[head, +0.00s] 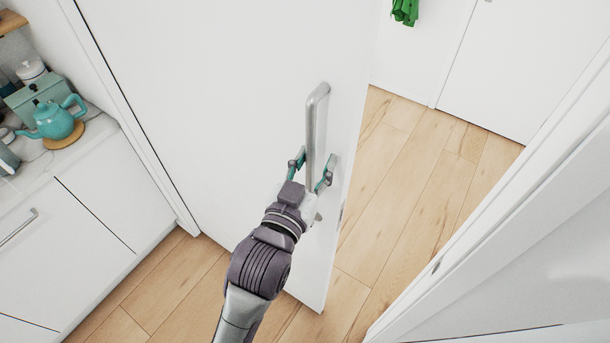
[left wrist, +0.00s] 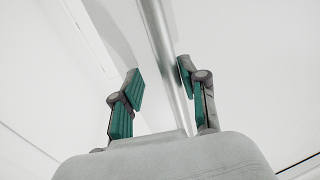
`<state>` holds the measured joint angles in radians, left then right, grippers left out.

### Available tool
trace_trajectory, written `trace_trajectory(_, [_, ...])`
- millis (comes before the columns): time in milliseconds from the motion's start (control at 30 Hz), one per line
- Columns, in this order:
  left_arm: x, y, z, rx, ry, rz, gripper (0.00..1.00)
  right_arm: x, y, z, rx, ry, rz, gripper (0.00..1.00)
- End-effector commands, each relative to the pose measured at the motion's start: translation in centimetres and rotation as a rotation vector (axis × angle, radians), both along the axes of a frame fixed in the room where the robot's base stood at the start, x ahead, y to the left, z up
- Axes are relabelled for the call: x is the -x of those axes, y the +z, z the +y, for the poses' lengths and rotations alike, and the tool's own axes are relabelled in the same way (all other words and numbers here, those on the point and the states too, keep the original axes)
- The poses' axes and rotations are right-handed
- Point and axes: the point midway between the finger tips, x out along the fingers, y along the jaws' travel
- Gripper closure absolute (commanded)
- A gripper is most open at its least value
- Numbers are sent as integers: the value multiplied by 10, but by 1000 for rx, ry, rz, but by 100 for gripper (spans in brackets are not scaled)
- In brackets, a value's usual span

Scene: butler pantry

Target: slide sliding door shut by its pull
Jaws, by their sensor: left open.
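The white sliding door (head: 220,100) stands partly across the doorway, with a gap between its right edge and the frame at the right. Its pull (head: 316,125) is a vertical silver bar near that edge. My left gripper (head: 312,172) is open at the lower part of the pull, with one finger on each side of the bar. In the left wrist view the pull (left wrist: 168,60) runs between the two spread teal fingertips (left wrist: 162,82); I see a gap at the left finger and cannot tell if the right one touches. My right gripper is not in view.
A white counter with drawers (head: 70,235) stands at the left, bearing a teal teapot (head: 54,120). Wooden floor (head: 400,190) shows clear through the gap. The white door frame (head: 500,215) is at the right. A green cloth-like thing (head: 405,11) hangs beyond.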

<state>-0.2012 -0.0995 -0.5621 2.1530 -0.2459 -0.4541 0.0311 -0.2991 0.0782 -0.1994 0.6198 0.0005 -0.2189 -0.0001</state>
Motion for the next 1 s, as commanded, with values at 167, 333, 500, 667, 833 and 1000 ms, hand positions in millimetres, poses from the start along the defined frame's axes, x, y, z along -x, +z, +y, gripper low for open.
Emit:
trace_trajectory(167, [28, -1, 13, -1, -1, 3, 57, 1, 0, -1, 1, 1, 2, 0])
trace_trajectory(333, [62, -2, 29, 0, -1, 5, 57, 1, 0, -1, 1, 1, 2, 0])
trace_trajectory(500, [89, -1, 42, -1, -1, 2, 57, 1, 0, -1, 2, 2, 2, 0])
trace_trajectory(667, [101, 0, 48, 1, 0, 0, 57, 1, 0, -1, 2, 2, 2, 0])
trace_trajectory(833, [104, 0, 49, 0, 0, -1, 57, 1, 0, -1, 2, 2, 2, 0])
trace_trajectory(1000, [104, 0, 49, 1, 0, 0, 57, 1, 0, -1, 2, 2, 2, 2])
